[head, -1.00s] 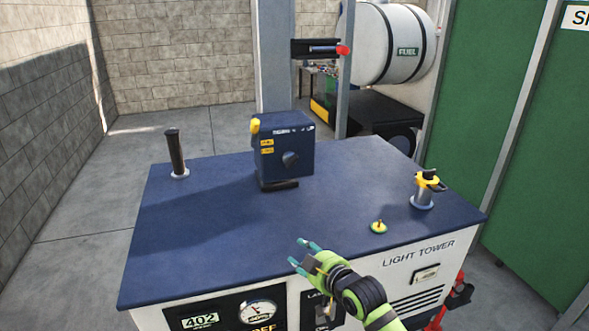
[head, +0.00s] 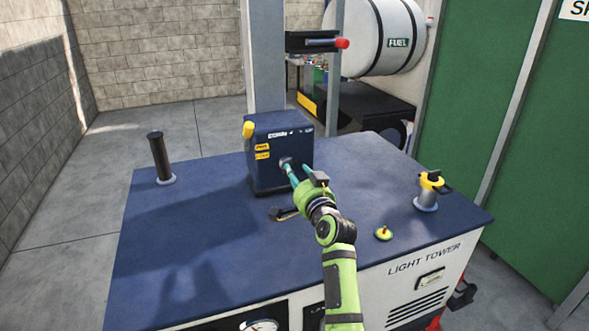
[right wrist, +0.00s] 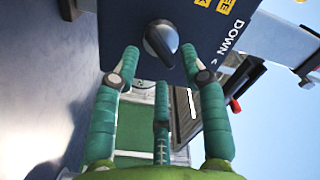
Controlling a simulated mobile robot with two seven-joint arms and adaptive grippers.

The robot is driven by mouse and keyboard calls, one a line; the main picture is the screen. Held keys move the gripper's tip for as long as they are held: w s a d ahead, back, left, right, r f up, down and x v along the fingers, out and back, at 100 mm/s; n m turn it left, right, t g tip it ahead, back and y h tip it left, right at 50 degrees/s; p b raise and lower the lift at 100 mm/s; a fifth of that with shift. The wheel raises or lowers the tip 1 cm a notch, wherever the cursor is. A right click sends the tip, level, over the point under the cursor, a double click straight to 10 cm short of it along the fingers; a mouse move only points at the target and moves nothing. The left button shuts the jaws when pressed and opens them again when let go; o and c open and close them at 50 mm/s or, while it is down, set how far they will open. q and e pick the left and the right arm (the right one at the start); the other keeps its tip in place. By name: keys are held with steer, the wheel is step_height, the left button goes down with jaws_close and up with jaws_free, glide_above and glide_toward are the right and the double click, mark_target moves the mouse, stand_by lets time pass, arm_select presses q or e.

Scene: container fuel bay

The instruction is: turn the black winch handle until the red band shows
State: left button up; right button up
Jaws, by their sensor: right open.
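The black winch handle (right wrist: 161,42) is a short dark knob on a pale round plate, on the front face of the blue winch box (head: 262,130). In the head view, my right gripper's fingertips partly cover the handle. My right gripper (head: 297,164) is open, with its fingers pointing at it. In the right wrist view, the gripper's fingertips (right wrist: 160,62) stand on either side of the handle, apart from it. The box face bears the word DOWN beside it. I see no red band on the box. My left gripper is not in view.
The box stands on a blue cabinet top (head: 210,265). A black bar (head: 284,214) lies low before it. A red-ended bar (head: 341,43) is behind.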

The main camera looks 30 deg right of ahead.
steer(key=shift+x, duration=1.1)
steer(key=shift+w+f, duration=0.1)
jaws_close()
steer(key=shift+m+p, duration=0.3)
steer(key=shift+p, duration=0.25)
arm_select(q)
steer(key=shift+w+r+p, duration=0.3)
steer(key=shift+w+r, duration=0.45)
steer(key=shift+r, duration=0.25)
arm_select(e)
steer(key=shift+m, duration=0.8)
